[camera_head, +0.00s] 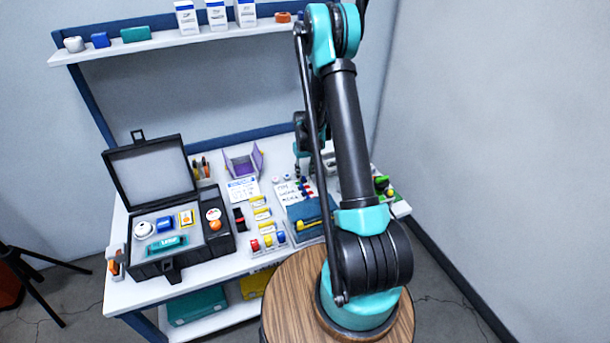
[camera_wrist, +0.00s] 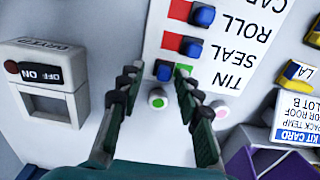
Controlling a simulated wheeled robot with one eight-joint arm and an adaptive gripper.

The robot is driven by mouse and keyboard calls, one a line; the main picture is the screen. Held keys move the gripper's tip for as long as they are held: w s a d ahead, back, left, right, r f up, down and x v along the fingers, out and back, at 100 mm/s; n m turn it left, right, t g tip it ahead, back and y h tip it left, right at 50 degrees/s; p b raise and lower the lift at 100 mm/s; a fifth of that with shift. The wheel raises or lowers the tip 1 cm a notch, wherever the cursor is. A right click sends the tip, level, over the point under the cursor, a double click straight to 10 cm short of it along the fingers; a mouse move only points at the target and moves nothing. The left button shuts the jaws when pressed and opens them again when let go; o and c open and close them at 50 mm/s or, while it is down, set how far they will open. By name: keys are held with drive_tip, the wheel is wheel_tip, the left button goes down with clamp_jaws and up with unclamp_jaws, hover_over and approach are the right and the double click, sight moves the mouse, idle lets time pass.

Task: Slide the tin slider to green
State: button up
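In the wrist view a white board (camera_wrist: 165,35) carries upside-down labels, with blue slider knobs in rows. The tin slider's blue knob (camera_wrist: 164,70) sits at the left of its row. A green patch (camera_wrist: 183,70) shows to its right, and no red shows in that row. The seal knob (camera_wrist: 193,47) and roll knob (camera_wrist: 203,16) sit at the right of their rows, with red showing on their left. My gripper (camera_wrist: 159,78) is open, its fingertips on either side of the tin row. In the head view the board (camera_head: 293,189) lies on the bench, with my gripper (camera_head: 298,162) above it.
A switch box (camera_wrist: 45,85) marked ON and OFF stands left of my fingers. A purple holder (camera_wrist: 265,158) and kit card (camera_wrist: 298,118) lie right. An open black case (camera_head: 165,225) stands left on the bench.

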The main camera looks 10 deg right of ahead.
sight(305, 177)
wheel_tip(305, 177, up, 12)
drive_tip(key=shift+f, duration=0.25)
drive_tip(key=shift+s, duration=0.1)
drive_tip(key=s+r+m+t, duration=0.1)
drive_tip(key=s+r, duration=0.3)
drive_tip(key=s, duration=0.4)
drive_tip(key=s+r+t, duration=0.1)
drive_tip(key=s+r, duration=0.4)
drive_tip(key=s, duration=0.2)
drive_tip(key=s+f+m+t, duration=0.1)
drive_tip(key=s+t, duration=0.1)
drive_tip(key=s, duration=1.3)
drive_tip(key=shift+a, duration=0.25)
drive_tip(key=shift+s+f, duration=0.1)
